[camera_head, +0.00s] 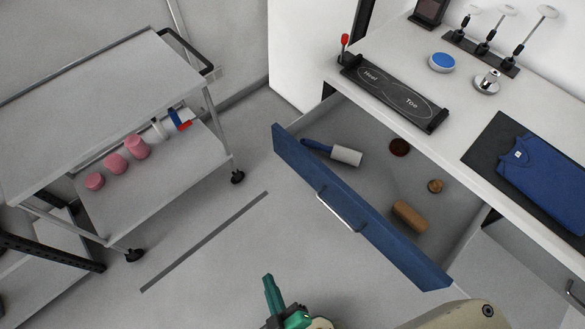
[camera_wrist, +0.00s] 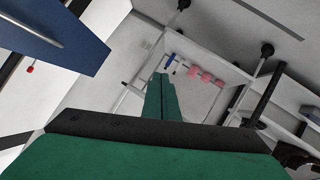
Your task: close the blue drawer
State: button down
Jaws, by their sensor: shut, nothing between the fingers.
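The blue drawer (camera_head: 345,205) stands pulled out from under the white counter, with a silver bar handle (camera_head: 338,211) on its blue front. Inside it lie a blue-handled roller (camera_head: 335,152), a wooden-backed brush (camera_head: 409,216) and two small round items. My green gripper (camera_head: 271,292) is at the bottom of the head view, in front of the drawer and apart from its face. It is shut and empty. In the wrist view the green fingers (camera_wrist: 162,98) are together, and part of the blue drawer front (camera_wrist: 50,40) shows at the upper left.
The counter (camera_head: 375,50) holds a black Heel/Toe plate (camera_head: 395,92), a blue round item (camera_head: 441,62) and a folded blue shirt (camera_head: 545,170). A grey cart (camera_head: 110,90) with pink cylinders stands at the left. The floor (camera_head: 225,235) between cart and drawer is clear.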

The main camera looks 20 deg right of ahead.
jog(key=w+d+f+n+g+h, duration=0.2)
jog(key=w+f+n, duration=0.45)
jog(key=f, duration=0.45)
jog(key=n+g+h, duration=0.4)
jog(key=n+h, duration=0.6)
jog(key=h, duration=0.5)
send_near(296, 162)
jog(key=x, duration=0.6)
jog(key=shift+d, duration=0.25)
jog(key=shift+w, duration=0.1)
